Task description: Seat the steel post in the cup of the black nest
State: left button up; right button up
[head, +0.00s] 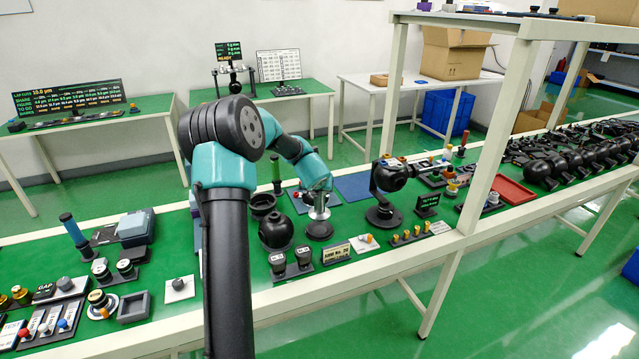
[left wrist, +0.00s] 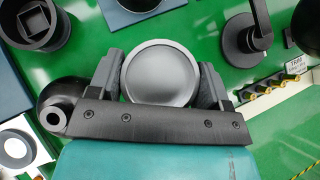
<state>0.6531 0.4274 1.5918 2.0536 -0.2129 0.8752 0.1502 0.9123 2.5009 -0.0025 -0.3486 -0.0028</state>
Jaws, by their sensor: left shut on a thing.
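The steel post (head: 319,213) stands upright in the head view, directly above a black round base (head: 319,231), which appears to be the nest. Its lower end meets or nearly meets that base; I cannot tell whether it is inside the cup. My left gripper (head: 318,190) is shut on the post's upper part. In the left wrist view the post's round grey top (left wrist: 160,75) sits between the two fingers of my left gripper (left wrist: 160,82), and it hides what lies below. My right gripper is in neither view.
A black rounded housing (head: 275,231) stands close on the left. A black gimbal camera (head: 388,185) on a round foot stands on the right. A blue mat (head: 353,187) lies behind.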

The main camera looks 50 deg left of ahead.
aim_at(319, 199)
pick_arm(q)
jog(key=shift+f, duration=3.05)
dwell(0.5)
jog(key=o, duration=1.9)
jog(key=shift+c, duration=0.2)
jog(key=shift+f, duration=0.1)
jog(key=v, duration=1.7)
jog(key=shift+s+d, duration=0.1)
jog(key=shift+d, duration=0.05)
